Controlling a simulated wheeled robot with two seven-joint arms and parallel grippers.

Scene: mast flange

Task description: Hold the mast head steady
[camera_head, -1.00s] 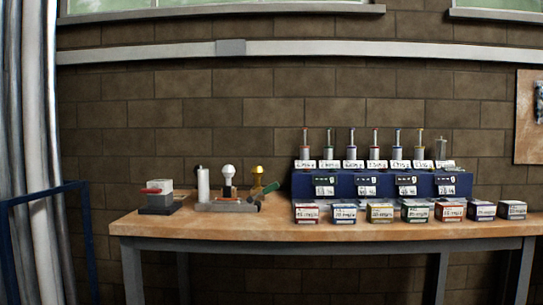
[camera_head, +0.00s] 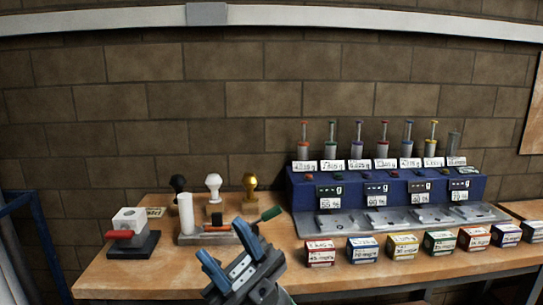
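I cannot make out a mast head in the head view. My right gripper (camera_head: 222,238) shows at the bottom, in front of the near edge of the wooden bench (camera_head: 110,285). Its two blue fingers stand apart with nothing between them, so it is open and empty. My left gripper is not in view.
A blue rail (camera_head: 40,235) is at the left.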

